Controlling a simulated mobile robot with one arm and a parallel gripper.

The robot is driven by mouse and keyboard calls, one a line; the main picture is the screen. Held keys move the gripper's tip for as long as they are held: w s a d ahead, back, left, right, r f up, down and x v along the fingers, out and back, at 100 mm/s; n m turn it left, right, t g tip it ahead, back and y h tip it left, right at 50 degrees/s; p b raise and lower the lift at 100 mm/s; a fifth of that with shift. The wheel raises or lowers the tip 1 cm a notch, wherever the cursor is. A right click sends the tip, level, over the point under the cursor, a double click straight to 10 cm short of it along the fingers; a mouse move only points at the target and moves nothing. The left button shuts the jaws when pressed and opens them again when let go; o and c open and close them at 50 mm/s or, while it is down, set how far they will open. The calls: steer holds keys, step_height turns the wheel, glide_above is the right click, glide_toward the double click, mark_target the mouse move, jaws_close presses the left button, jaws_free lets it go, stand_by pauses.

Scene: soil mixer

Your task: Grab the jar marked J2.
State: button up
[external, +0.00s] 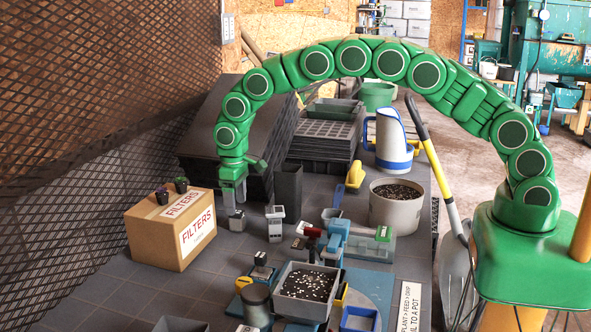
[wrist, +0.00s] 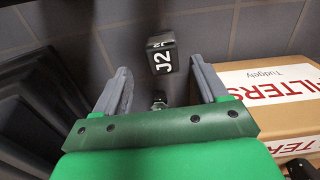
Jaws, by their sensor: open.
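The jar marked J2 (wrist: 162,55) shows in the wrist view as a small dark block shape with white lettering, just beyond and between my fingertips. In the external view a small dark jar (external: 237,223) stands on the tiled surface directly below my gripper (external: 234,200); its marking is too small to read there. My gripper points down with its fingers apart and nothing held between them. In the wrist view a small dark and pale object (wrist: 159,100) shows between the fingers, nearer the palm; I cannot tell what it is.
A cardboard FILTERS box (external: 170,229) stands close on the left, with two small pots on top. Black stacked trays (external: 222,125) rise behind my gripper. A dark upright container (external: 288,190) and a pale item (external: 275,222) stand to the right. Bare tiles lie in front.

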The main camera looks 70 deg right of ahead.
mark_target(237, 212)
steer(key=shift+s+a+f, duration=0.1)
steer(key=shift+f, duration=1.35)
steer(key=shift+s+a+f, duration=0.1)
steer(key=shift+f, duration=1.35)
steer(key=shift+c, duration=0.4)
steer(key=c, duration=1)
